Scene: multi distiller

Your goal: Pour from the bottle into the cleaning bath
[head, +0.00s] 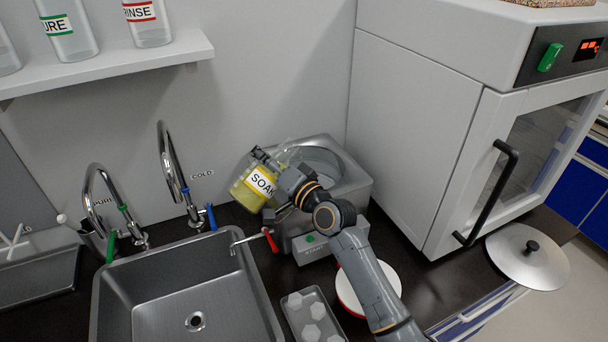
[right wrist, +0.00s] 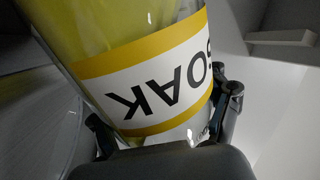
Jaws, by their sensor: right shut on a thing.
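The bottle (head: 258,184), labelled SOAK and holding yellow liquid, is tilted in my right gripper (head: 266,170) beside and partly over the left side of the cleaning bath (head: 352,177). The right gripper is shut on it; in the right wrist view the bottle (right wrist: 140,75) fills the picture between the fingers (right wrist: 160,125). The bath is a steel unit with a round open basin, partly hidden by my right arm. Whether liquid is flowing from the bottle I cannot tell. My left gripper is not in view.
A steel sink (head: 190,300) with two taps lies to the left. A tray of white pieces (head: 312,318) and a white, red-rimmed dish (head: 388,276) stand in front of the bath. A large white oven (head: 415,130) stands right, and a lid (head: 528,256) lies at far right.

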